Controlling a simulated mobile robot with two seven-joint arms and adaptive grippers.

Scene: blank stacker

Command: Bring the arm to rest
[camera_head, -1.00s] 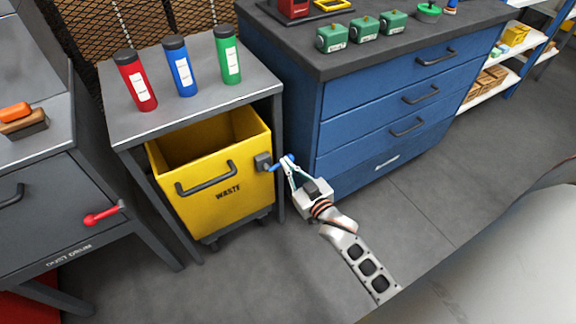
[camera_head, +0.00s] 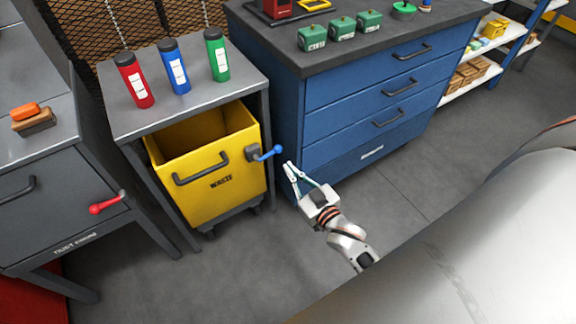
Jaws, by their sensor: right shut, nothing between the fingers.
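My right gripper (camera_head: 287,168) is shut and empty. It hangs above the floor in front of the blue drawer cabinet, a little to the right of the blue lever and apart from it. Its arm comes in from the lower right. The blue lever (camera_head: 268,153) sticks out to the right from a dark block beside the yellow waste bin (camera_head: 218,200). My left gripper does not show.
The grey table (camera_head: 140,121) over the bin holds red, blue and green bottles. The blue drawer cabinet (camera_head: 345,130) stands right of it, with green boxes on top. At left is a grey cabinet with a red handle (camera_head: 107,203). The floor (camera_head: 400,195) at right is clear.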

